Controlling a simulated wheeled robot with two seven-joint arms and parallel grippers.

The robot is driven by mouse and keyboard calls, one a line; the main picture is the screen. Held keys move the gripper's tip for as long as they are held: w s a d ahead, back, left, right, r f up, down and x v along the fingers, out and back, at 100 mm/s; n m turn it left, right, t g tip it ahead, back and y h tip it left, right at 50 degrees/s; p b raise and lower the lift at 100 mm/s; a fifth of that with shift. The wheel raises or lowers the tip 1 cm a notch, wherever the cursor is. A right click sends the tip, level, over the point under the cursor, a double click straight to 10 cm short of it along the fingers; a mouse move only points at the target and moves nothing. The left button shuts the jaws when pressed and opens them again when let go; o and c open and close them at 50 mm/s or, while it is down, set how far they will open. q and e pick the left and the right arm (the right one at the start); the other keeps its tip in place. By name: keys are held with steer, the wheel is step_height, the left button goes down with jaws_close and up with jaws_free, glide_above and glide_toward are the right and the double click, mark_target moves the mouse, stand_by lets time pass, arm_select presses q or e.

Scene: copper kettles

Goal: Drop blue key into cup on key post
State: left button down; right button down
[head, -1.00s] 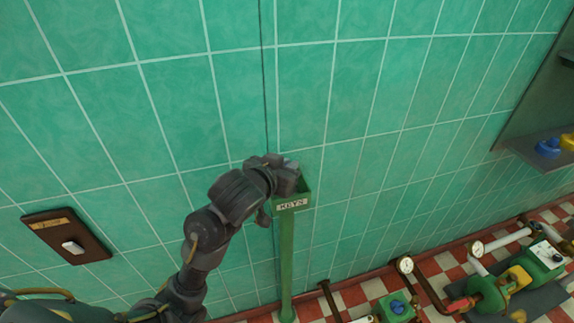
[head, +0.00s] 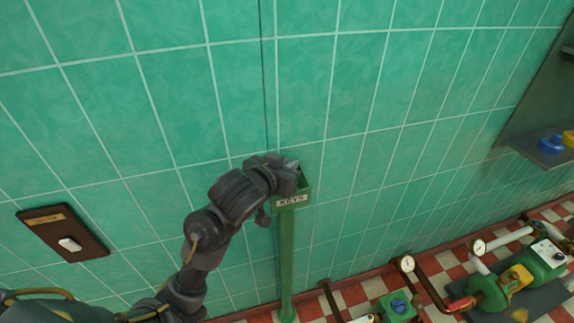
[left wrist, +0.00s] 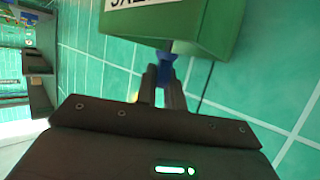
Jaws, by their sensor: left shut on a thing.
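The green cup (head: 305,192) with a "KEYS" label sits on top of a green post (head: 286,255) against the tiled wall. My left gripper (head: 290,178) is right at the cup, covering much of its opening. In the left wrist view the cup (left wrist: 205,30) is close ahead of the fingers (left wrist: 163,88). The gripper is shut on the blue key (left wrist: 165,72), whose far end meets the cup's edge in that view. I cannot tell whether the key's tip is inside the cup or above it. The key is hidden in the head view. My right gripper is not in view.
A brown wall plate with a white switch (head: 70,244) is at the left. Pipes, gauges (head: 406,264) and green pumps (head: 490,292) stand on the checkered floor at lower right. A grey shelf (head: 545,155) with blue and yellow items is at the right edge.

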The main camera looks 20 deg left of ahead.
arm_select(q)
steer(key=shift+f+b, duration=0.35)
steer(key=shift+f, duration=0.05)
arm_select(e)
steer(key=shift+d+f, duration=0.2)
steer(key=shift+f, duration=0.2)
arm_select(q)
steer(key=c, duration=1.4)
jaws_free()
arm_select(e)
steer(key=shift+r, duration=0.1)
